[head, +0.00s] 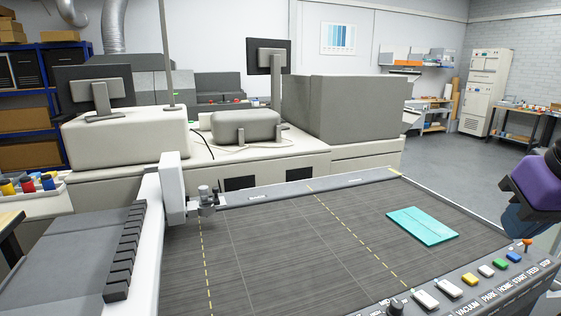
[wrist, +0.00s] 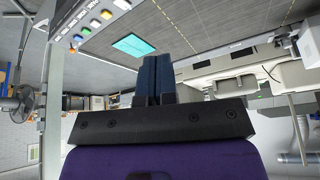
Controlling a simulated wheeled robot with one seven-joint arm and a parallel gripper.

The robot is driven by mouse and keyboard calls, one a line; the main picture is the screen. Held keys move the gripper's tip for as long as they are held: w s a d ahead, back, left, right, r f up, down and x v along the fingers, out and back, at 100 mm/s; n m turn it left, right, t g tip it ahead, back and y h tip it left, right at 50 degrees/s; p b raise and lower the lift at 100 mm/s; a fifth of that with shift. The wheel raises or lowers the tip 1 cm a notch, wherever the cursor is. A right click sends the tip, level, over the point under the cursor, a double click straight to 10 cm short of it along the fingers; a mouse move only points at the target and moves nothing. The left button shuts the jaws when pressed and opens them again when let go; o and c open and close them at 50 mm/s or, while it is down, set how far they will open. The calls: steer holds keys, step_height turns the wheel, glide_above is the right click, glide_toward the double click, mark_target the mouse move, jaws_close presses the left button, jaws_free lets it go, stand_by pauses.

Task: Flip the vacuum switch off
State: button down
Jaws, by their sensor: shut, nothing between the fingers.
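The vacuum switch (head: 447,290) is a white rocker-like piece with a small lever, on the grey control panel at the bottom right of the head view, beside the VACUUM label. Its lever's setting is too small to tell. In the wrist view the switch cannot be made out; only the panel's end with coloured buttons shows at upper left. My gripper (wrist: 156,62) has dark blue fingers pressed together, with nothing between them. In the head view, purple and dark blue parts of my arm stand at the right edge, above and right of the panel, apart from the switch.
The panel carries a similar white switch (head: 425,298), a black knob (head: 396,308), a yellow button (head: 469,279), a green button (head: 500,264), a blue button (head: 514,257) and an orange stop knob (head: 527,243). A teal sheet (head: 422,225) lies on the dark cutting bed (head: 270,250).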

steer(key=c, duration=1.8)
jaws_free()
steer(key=shift+s+a, duration=0.1)
steer(key=shift+s, duration=0.35)
steer(key=shift+c, duration=0.2)
steer(key=o, duration=0.4)
steer(key=shift+s+n, duration=0.15)
steer(key=shift+n, duration=0.15)
steer(key=shift+c, duration=0.2)
steer(key=o, duration=0.8)
steer(key=shift+c, duration=0.2)
steer(key=n+g, duration=0.4)
steer(key=g, duration=0.1)
glide_above(444, 282)
step_height(444, 282, down, 26)
step_height(444, 282, down, 10)
steer(key=shift+s, duration=0.1)
